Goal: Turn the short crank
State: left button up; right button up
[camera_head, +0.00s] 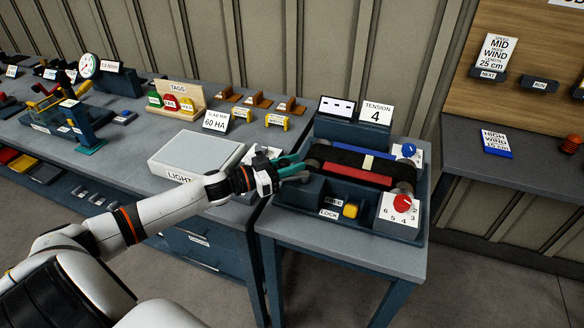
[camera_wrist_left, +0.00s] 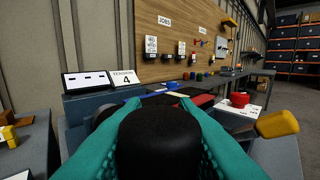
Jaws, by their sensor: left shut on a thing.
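My left gripper (camera_head: 290,170) reaches the left side of the belt press (camera_head: 290,195). Its teal fingers are shut on a black rounded grip (camera_wrist_left: 160,140), which appears to be the handle of the short crank. In the head view the gripper hides this grip and the crank's arm. The press carries a black belt (camera_head: 350,158) with a pale mark, above a red bar (camera_head: 357,175). A card behind it (camera_head: 376,112) reads TENSION 4; it also shows in the left wrist view (camera_wrist_left: 126,79). My right gripper is in neither view.
A yellow lock handle (camera_head: 351,209), a red dial knob (camera_head: 403,203) and a blue knob (camera_head: 409,149) sit on the press. A light box (camera_head: 195,155) stands left of it on the long bench. A job board (camera_head: 530,60) stands at the right.

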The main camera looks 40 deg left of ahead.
pick_arm(q)
jog(key=m+g+h+b, duration=0.1)
jog(key=w+m+g+h+b, duration=0.1)
jog(key=h, duration=0.1)
jog(key=m+g+h+b, duration=0.1)
jog(key=m+g+b, duration=0.1)
jog(key=shift+w+a+f+h, duration=0.15)
jog(key=shift+a+h, duration=0.2)
jog(key=shift+h, duration=0.05)
jog(key=shift+w+m+g+h+b, duration=0.25)
jog(key=shift+m+g+h+b, duration=0.8)
jog(key=shift+g, duration=0.35)
jog(key=o, duration=1)
jog(key=shift+d, duration=0.1)
jog(key=b+v, duration=0.2)
jog(key=v, duration=1)
jog(key=shift+b, duration=0.35)
